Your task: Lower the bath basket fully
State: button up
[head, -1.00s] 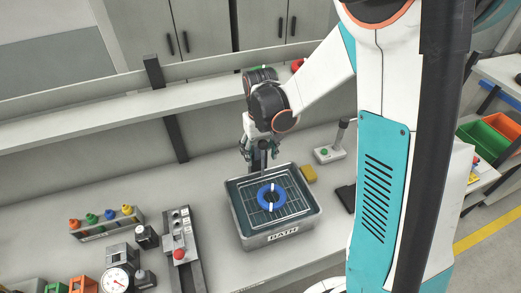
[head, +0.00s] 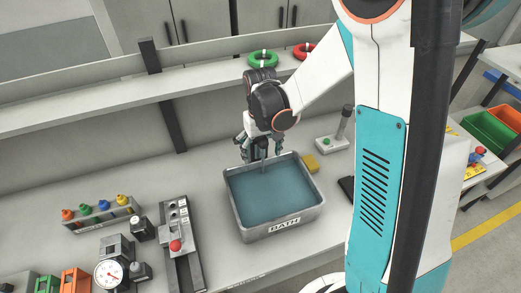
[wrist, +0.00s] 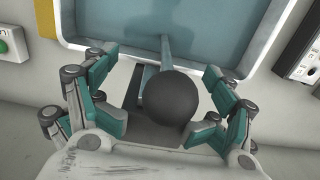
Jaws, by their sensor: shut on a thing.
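The bath (head: 285,234) is a grey tray marked BATH, filled with blue-green liquid. The basket and the blue ring do not show above the liquid in the head view. My gripper (head: 260,150) is over the bath's back edge, pointing down. A grey bar (wrist: 165,50) runs from the knob to the bath, which also shows in the wrist view (wrist: 100,48).
A slider panel with a red knob (head: 175,245) and a dial gauge (head: 108,272) are left. Green (head: 262,58) and red (head: 303,50) rings sit on the shelf.

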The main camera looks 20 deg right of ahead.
jog(key=shift+o, duration=0.2)
jog(key=shift+f+b, duration=0.4)
jog(key=shift+b, duration=0.15)
dwell(0.7)
jog(key=o, duration=1.3)
jog(key=shift+r+p, duration=2.65)
jog(key=shift+r, duration=1.45)
jog(key=s+r+t+b, duration=0.4)
jog(key=s+t+b, duration=0.3)
jog(key=s+b, duration=0.4)
jog(key=s, duration=0.6)
